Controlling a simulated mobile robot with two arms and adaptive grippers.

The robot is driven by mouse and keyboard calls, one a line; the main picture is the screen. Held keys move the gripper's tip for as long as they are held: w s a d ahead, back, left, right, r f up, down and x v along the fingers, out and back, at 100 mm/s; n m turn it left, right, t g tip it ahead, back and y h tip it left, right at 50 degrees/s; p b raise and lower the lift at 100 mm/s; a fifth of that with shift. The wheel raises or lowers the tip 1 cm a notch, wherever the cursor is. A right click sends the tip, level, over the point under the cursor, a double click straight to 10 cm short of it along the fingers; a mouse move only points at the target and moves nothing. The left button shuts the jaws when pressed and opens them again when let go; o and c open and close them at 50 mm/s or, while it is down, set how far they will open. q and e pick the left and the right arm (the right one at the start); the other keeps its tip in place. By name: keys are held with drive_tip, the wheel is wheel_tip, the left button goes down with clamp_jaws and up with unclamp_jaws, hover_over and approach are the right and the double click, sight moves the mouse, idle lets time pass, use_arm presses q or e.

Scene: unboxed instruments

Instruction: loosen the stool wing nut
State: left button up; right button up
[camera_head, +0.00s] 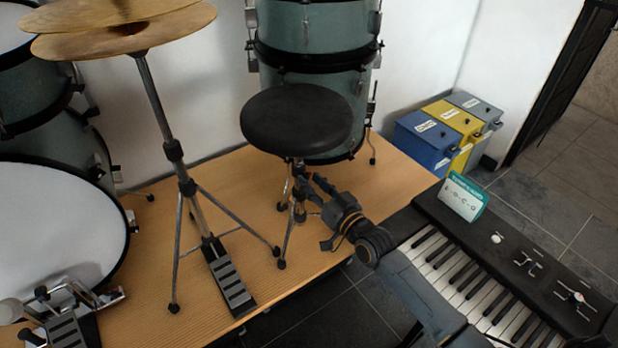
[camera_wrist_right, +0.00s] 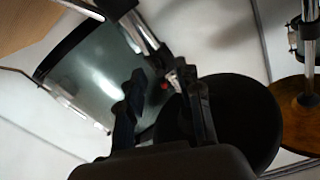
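The stool's round black seat (camera_head: 297,120) stands over a thin metal tripod base on the wooden platform. My right gripper (camera_head: 302,190) reaches in from the lower right, below the seat and beside the stool's post. In the right wrist view, my right gripper (camera_wrist_right: 162,80) has its two dark fingers apart. The chrome post (camera_wrist_right: 142,30) comes down towards the gap between them. A small part with a red spot (camera_wrist_right: 165,86), possibly the wing nut, shows between the fingertips. I cannot tell whether a finger touches it. The black seat (camera_wrist_right: 240,118) lies right of the fingers. My left gripper is out of view.
A hi-hat stand with cymbals (camera_head: 125,38) and pedal (camera_head: 230,280) stands left of the stool. Green drums (camera_head: 318,28) stand behind and at left. A keyboard (camera_head: 478,285) with a card (camera_head: 463,197) is at right. Blue, yellow and grey boxes (camera_head: 425,138) stand behind it.

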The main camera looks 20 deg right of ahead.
idle(0.4)
drive_tip(key=shift+s+d+p, duration=0.15)
drive_tip(key=shift+s+p, duration=0.2)
drive_tip(key=shift+s, duration=0.2)
drive_tip(key=p+v, duration=0.1)
drive_tip(key=v, duration=0.4)
drive_tip(key=shift+p, duration=0.4)
drive_tip(key=s+d+f+g+h, duration=0.25)
drive_tip(key=s+f, duration=0.25)
drive_tip(key=f, duration=0.6)
drive_tip(key=s+d+f+g+h, duration=0.1)
drive_tip(key=s+f+g, duration=0.3)
drive_tip(key=f, duration=0.7)
drive_tip(key=s+d+f+g+h, duration=0.1)
drive_tip(key=s+d+f, duration=0.1)
drive_tip(key=s+f, duration=0.65)
drive_tip(key=s+f+g, duration=0.2)
drive_tip(key=s+f, duration=0.4)
drive_tip(key=s, duration=0.4)
drive_tip(key=s+f+n+g+h, duration=0.1)
drive_tip(key=s+f+g, duration=0.2)
drive_tip(key=s+f, duration=0.4)
drive_tip(key=s+f+n+g, duration=0.1)
drive_tip(key=s+f+g, duration=0.2)
drive_tip(key=s, duration=1.1)
wheel_tip(320, 180, down, 4)
drive_tip(key=shift+r+h, duration=0.15)
drive_tip(key=shift+h, duration=0.2)
